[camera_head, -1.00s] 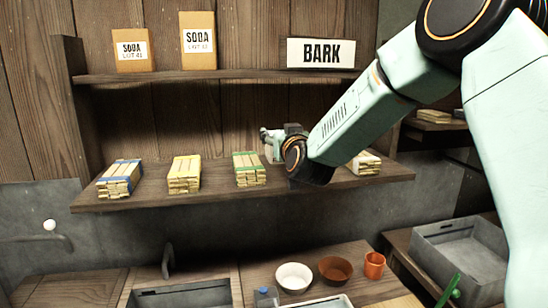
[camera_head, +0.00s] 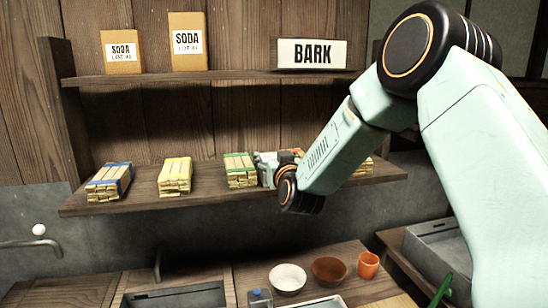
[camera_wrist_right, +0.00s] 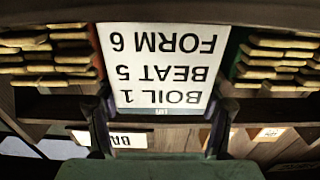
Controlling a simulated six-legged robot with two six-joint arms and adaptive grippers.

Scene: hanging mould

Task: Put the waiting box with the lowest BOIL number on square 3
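A white label in the right wrist view (camera_wrist_right: 165,65) appears upside down and reads BOIL 1, BEAT 5, FORM 6. It is on the front of a box between the two fingers of my right gripper (camera_wrist_right: 163,125). One finger stands at each side edge of the box; whether they press on it cannot be told. In the head view my right gripper (camera_head: 272,165) is low over the lower shelf (camera_head: 215,195), just right of a green-banded bundle (camera_head: 240,170), and mostly hides the box. No other BOIL labels and no numbered squares can be read. My left gripper is out of view.
Blue-banded (camera_head: 109,182) and yellow-banded (camera_head: 175,176) bundles stand on the left of the shelf. Another bundle (camera_head: 367,166) is partly hidden behind my arm. Below are a white bowl (camera_head: 287,279), brown bowl (camera_head: 329,271) and orange cup (camera_head: 368,264).

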